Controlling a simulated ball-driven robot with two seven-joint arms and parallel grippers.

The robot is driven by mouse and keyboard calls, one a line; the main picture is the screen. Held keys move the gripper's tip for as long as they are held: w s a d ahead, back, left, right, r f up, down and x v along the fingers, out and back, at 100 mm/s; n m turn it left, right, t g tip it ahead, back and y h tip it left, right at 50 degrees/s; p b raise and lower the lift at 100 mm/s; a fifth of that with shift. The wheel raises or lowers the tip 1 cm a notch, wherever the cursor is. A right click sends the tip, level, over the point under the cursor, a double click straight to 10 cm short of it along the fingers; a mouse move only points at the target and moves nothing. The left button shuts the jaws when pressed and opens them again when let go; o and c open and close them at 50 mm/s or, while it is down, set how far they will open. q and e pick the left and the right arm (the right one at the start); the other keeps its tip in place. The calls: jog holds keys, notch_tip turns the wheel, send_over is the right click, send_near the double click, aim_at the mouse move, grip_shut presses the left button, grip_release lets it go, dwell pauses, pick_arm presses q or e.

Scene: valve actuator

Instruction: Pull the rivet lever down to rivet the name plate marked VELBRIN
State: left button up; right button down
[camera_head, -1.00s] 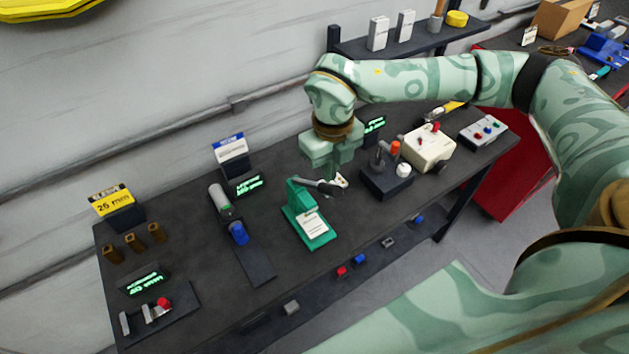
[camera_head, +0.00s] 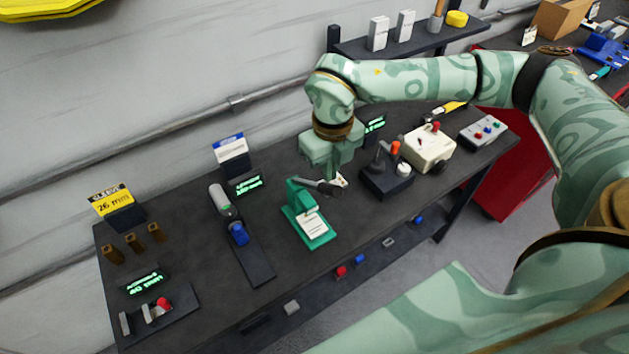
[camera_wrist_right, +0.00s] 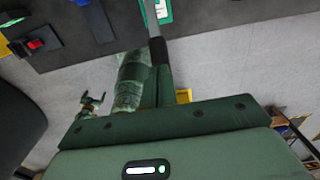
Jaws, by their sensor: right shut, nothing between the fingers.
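The green rivet press (camera_head: 297,206) stands mid-bench in the head view. Its grey lever with a dark grip (camera_head: 328,188) sticks out to the right, roughly level and raised above the base. A pale plate (camera_head: 313,227) lies on the base; I cannot read its marking. My right gripper (camera_head: 335,177) is shut and empty, pointing down just behind the lever grip. Whether they touch is unclear. In the right wrist view the lever (camera_wrist_right: 152,20) runs toward the gripper's green finger (camera_wrist_right: 165,88). A small pronged shape (camera_wrist_right: 92,99) there may be my left gripper.
A dark joystick box (camera_head: 386,182) and a cream box (camera_head: 429,149) stand close to the right of my gripper. A narrow fixture with a blue part (camera_head: 239,234) is left of the press. Dark bench lies bare between them. A lit display (camera_head: 375,124) is behind my gripper.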

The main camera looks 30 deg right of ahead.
aim_at(333, 185)
jog(key=shift+f, duration=0.25)
jog(key=shift+f+b, duration=0.25)
jog(key=shift+b, duration=0.1)
jog(key=shift+f, duration=0.1)
jog(key=shift+s+f+b, duration=0.5)
jog(key=shift+s+f, duration=0.2)
jog(key=shift+f, duration=0.2)
jog(key=shift+s+d+f+b, duration=0.1)
jog(key=shift+s+f+b, duration=0.5)
jog(key=shift+f, duration=0.35)
